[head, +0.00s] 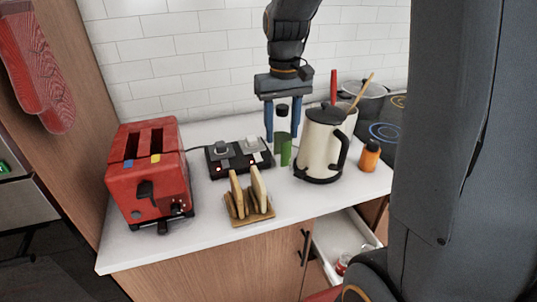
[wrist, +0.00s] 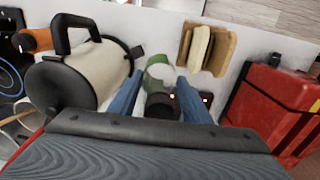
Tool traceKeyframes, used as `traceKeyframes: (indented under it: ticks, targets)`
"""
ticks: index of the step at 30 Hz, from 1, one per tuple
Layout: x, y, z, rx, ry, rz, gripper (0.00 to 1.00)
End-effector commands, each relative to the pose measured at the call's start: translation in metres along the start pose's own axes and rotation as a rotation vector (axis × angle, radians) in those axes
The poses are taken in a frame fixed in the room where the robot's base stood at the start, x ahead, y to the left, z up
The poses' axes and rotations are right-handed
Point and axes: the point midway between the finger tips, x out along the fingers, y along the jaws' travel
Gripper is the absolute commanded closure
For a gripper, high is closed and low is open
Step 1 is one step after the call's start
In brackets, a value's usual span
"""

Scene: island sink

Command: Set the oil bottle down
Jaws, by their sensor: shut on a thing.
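The oil bottle (head: 285,152) is green with a dark cap and a pale band. It stands roughly upright between the kettle and the black two-knob unit. My gripper (head: 281,138) points down from above, with its two blue fingers shut on the bottle. In the wrist view the bottle (wrist: 158,75) sits between the fingers, its dark cap toward the camera. Its base is low at the white counter (head: 215,236); I cannot tell whether it touches.
The cream kettle (head: 322,148) is close on the right, with an orange-brown jar (head: 370,155) beyond it. The black two-knob unit (head: 238,160) is close on the left. A toast rack (head: 250,212) is in front, a red toaster (head: 150,178) farther left. A drawer (head: 335,240) is open below.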

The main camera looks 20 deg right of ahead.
Motion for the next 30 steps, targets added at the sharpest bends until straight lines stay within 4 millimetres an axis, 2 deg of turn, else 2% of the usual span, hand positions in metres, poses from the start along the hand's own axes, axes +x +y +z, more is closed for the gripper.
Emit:
traceKeyframes:
  ticks: [3,8,17,30]
  targets:
    - [0.017,0.0,0.001,0.0,-0.002,0.0,1.0]
    - [0.03,0.0,0.0,0.0,0.0,0.0,1.0]
    - [0.067,0.0,0.0,0.0,0.0,0.0,1.0]
    - [0.073,0.0,-0.001,0.0,0.002,0.0,1.0]
